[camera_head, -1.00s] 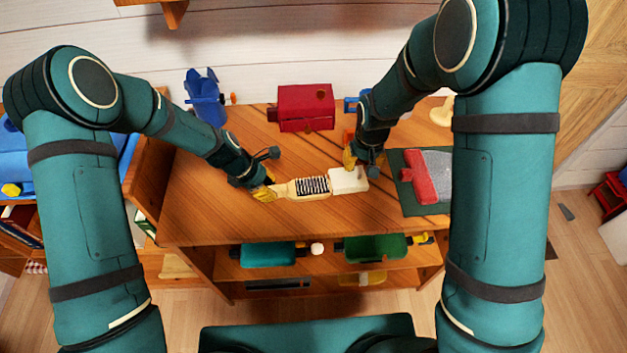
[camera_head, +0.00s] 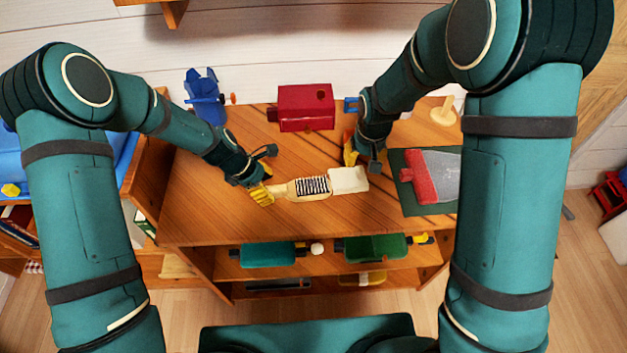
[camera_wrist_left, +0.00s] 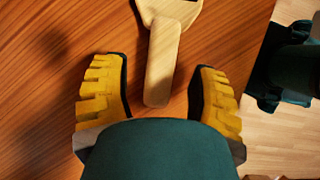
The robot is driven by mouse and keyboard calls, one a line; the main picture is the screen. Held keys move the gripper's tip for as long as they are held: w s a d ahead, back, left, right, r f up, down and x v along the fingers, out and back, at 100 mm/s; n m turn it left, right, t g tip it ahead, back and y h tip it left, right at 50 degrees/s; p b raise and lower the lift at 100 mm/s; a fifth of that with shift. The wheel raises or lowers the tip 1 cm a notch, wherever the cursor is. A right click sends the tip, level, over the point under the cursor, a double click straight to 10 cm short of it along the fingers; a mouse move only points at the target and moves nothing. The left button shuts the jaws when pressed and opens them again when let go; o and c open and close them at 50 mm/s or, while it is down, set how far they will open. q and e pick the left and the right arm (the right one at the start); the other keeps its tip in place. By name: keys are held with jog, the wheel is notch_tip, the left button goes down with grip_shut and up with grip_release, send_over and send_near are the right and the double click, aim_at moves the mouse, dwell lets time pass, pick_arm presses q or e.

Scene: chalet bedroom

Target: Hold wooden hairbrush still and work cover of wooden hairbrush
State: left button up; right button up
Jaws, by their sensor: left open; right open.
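The wooden hairbrush (camera_head: 309,188) lies on the wooden table with its dark bristles exposed. Its pale cover (camera_head: 348,180) lies at the right end of the brush head; I cannot tell whether they touch. My left gripper (camera_head: 262,190) is at the handle end, open. In the left wrist view the handle (camera_wrist_left: 163,65) reaches between the two yellow fingers of my left gripper (camera_wrist_left: 160,92), with a gap on each side. My right gripper (camera_head: 350,152) is open and empty, just behind the cover and apart from it.
A red box (camera_head: 305,107) and a blue object (camera_head: 206,97) stand at the back of the table (camera_head: 215,215). A red and grey item (camera_head: 432,177) lies on a dark green mat at the right. The table front is clear.

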pick_arm(q)
jog(key=v, duration=1.1)
pick_arm(e)
jog(key=shift+s, duration=0.1)
